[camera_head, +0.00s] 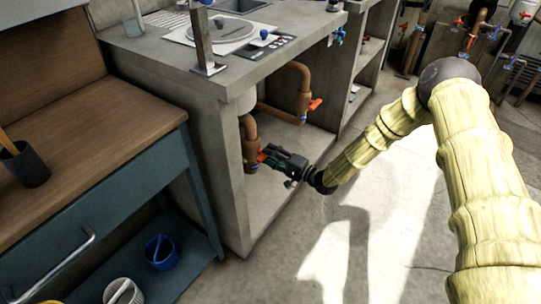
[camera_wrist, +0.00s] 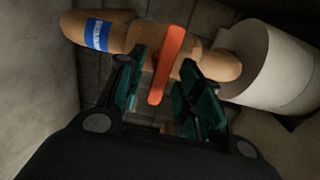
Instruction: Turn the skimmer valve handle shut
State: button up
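An orange-red lever handle (camera_wrist: 168,62) sits on a copper-brown pipe (camera_wrist: 215,62) in the wrist view. The pipe carries a blue label (camera_wrist: 98,34) with unreadable lettering. My gripper (camera_wrist: 162,82) is open, with one teal-padded finger on each side of the handle. A gap shows on both sides, so it is not clamped. In the head view my gripper (camera_head: 270,158) reaches into the concrete cabinet at this red handle (camera_head: 262,157) on the lower left pipe (camera_head: 249,138). I cannot read which valve the label names.
A second pipe with a red handle (camera_head: 315,104) stands deeper in the cabinet. The concrete side wall (camera_head: 228,180) is close on the left. A white cylinder (camera_wrist: 275,65) is beside the pipe. Open floor (camera_head: 380,220) lies in front.

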jog(key=v, duration=1.1)
jog(key=shift+s, duration=0.15)
jog(key=shift+d, duration=0.1)
jog(key=s+d+f+n+g+h, duration=0.15)
jog(key=s+f+h, duration=0.25)
jog(key=s+f, duration=0.5)
jog(key=s+f+n+g+h, duration=0.1)
jog(key=s+f+g+h, duration=0.35)
jog(key=s, duration=0.75)
jog(key=s+d+f+n+g+h, duration=0.1)
jog(key=s+d+n+g+h, duration=0.3)
jog(key=s, duration=0.8)
jog(key=s+d+f+n+g+h, duration=0.15)
jog(key=s+d, duration=0.45)
jog(key=s, duration=0.6)
notch_tip(320, 180, up, 26)
jog(key=m+p, duration=0.1)
jog(key=p, duration=2.5)
jog(key=shift+w+t+h, duration=0.3)
jog(key=shift+t, duration=0.15)
